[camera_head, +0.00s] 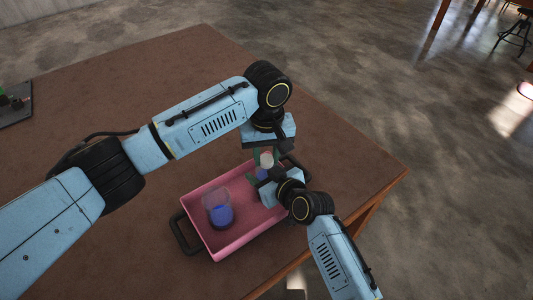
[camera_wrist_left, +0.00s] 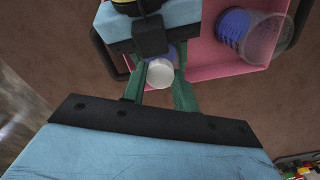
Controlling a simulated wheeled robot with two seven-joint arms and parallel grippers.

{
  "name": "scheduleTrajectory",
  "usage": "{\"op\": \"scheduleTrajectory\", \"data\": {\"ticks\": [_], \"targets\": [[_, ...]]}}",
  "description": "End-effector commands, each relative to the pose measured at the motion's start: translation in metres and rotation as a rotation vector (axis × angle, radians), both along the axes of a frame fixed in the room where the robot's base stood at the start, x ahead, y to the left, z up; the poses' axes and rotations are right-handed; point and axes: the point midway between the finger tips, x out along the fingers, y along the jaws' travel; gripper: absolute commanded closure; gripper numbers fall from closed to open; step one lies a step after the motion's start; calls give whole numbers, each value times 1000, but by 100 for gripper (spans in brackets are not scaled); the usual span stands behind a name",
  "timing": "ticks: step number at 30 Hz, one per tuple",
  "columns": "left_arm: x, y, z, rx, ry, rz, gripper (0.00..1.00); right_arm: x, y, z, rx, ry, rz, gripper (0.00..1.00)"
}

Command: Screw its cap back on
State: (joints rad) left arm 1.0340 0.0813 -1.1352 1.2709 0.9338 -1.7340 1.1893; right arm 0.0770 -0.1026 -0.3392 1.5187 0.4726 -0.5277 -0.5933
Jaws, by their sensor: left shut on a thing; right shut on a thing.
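My left gripper (camera_head: 266,157) comes down from above over the right end of the pink tray. Its green fingers are shut on a round white cap (camera_head: 267,160), which also shows between the fingertips in the left wrist view (camera_wrist_left: 160,73). My right gripper (camera_head: 262,178) reaches in from the lower right, just below the left one. It is shut on what looks like a small bottle (camera_head: 262,173), mostly hidden by the two grippers. The cap is right above the bottle. I cannot tell whether they touch or whether the cap is threaded.
The pink tray (camera_head: 233,250) with dark handles lies on the brown table (camera_head: 130,235). A dark board (camera_head: 15,105) with small coloured pieces is at the far left. The table's right edge is close by.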

Motion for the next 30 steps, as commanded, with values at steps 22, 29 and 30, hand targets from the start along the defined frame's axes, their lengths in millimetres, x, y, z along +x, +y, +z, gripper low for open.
{"op": "scheduleTrajectory", "data": {"ticks": [22,29,30], "targets": [[0,0,0,0,0,-38,49,0,0,1,1,-1,0,100],[1,-1,20,-2,-3,-38,49,0,0,1,1,-2,0,100],[0,-1,26,-1,-3,-38,49,0,0,1,1,-2,0,100]]}}
